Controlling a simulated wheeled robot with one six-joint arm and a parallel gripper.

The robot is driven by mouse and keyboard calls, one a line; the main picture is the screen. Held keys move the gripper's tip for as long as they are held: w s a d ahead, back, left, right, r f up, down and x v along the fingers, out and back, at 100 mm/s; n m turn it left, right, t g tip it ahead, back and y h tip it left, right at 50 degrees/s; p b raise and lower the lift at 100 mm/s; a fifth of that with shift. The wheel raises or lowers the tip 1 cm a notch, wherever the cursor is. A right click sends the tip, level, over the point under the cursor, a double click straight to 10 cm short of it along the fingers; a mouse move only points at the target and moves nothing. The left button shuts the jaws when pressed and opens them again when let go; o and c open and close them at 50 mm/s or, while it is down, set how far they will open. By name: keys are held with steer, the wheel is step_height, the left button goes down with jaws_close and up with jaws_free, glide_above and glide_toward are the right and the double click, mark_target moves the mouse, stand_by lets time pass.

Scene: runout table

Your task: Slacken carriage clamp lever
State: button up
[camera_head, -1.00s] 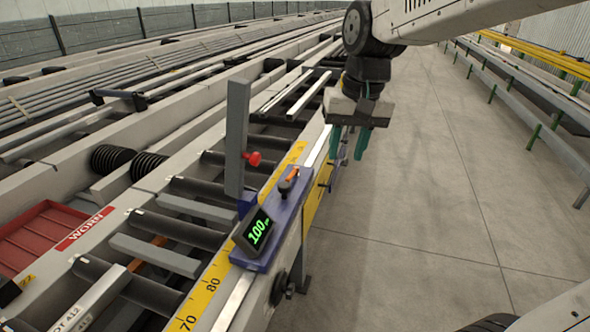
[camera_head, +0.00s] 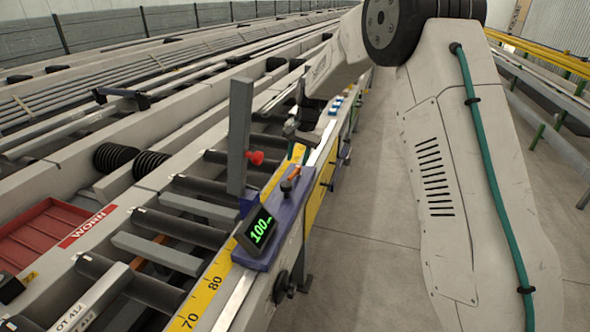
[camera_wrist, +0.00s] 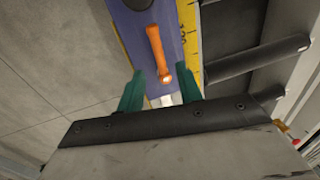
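The orange clamp lever (camera_head: 294,172) sits on top of the blue-purple carriage (camera_head: 291,212), which rides on the rail beside the yellow scale. In the wrist view the lever (camera_wrist: 158,50) lies lengthwise, its near end close to the gap between my fingers. My gripper (camera_wrist: 160,92) is open, with green fingers apart and nothing between them gripped.
A display reading about 100 (camera_head: 258,230) is on the carriage's near end. Rollers and a red tray (camera_head: 45,235) lie further left. Open floor is right of the rail.

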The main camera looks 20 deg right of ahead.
mark_target(294, 172)
steer(key=f, duration=0.5)
steer(key=shift+w+a+f, duration=0.2)
steer(key=shift+w+a, duration=0.1)
steer(key=shift+a, duration=0.1)
jaws_close()
